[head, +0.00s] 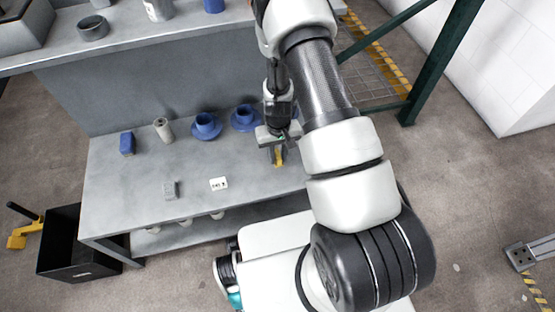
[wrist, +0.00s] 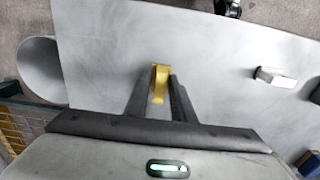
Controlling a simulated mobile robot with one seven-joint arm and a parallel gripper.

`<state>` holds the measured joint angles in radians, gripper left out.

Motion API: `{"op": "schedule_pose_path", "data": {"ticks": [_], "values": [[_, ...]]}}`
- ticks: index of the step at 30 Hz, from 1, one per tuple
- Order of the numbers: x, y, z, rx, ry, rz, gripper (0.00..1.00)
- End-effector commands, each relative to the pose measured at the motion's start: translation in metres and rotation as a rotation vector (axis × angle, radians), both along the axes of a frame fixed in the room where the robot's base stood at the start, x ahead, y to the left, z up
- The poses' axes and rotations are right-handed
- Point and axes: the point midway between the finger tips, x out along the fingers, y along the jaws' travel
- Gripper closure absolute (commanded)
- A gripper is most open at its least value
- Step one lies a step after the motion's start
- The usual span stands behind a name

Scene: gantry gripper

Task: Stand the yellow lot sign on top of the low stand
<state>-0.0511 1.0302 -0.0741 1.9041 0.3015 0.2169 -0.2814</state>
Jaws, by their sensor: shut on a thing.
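My gripper (head: 278,160) is over the right part of the grey tabletop, partly behind my arm. It is shut on the yellow lot sign (head: 278,157). In the wrist view the yellow sign (wrist: 160,78) sits between the two dark fingertips, its upper end showing past them. Whether it touches the tabletop cannot be told. No low stand is clear to me; a rounded grey thing (wrist: 42,70) at the left of the wrist view may be it. My arm covers the table's right end in the head view.
A black bin (head: 70,262) stands on the floor at left.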

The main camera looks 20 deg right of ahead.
Motion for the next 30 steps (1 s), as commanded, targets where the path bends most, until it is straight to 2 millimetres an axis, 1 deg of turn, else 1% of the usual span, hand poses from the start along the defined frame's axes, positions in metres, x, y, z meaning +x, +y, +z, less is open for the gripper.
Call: {"op": "schedule_pose_path", "data": {"ticks": [1,3,11,15,16,18,19,27,30], "values": [[-0.001,0.0,-0.013,0.0,0.003,0.0,0.98],[0.0,0.0,-0.02,0.0,0.002,0.001,0.98],[0.0,0.0,-0.021,0.0,0.001,0.001,0.98],[0.0,0.0,-0.024,0.0,0.002,0.001,0.98],[0.0,0.0,-0.024,0.0,0.001,0.001,0.73],[0.0,0.0,-0.024,0.0,0.001,0.001,0.61],[0.0,0.0,-0.024,0.0,0.001,0.001,0.59],[0.0,0.0,-0.023,0.0,0.001,0.001,0.59],[0.0,0.0,-0.016,0.0,-0.001,0.001,0.59]]}}
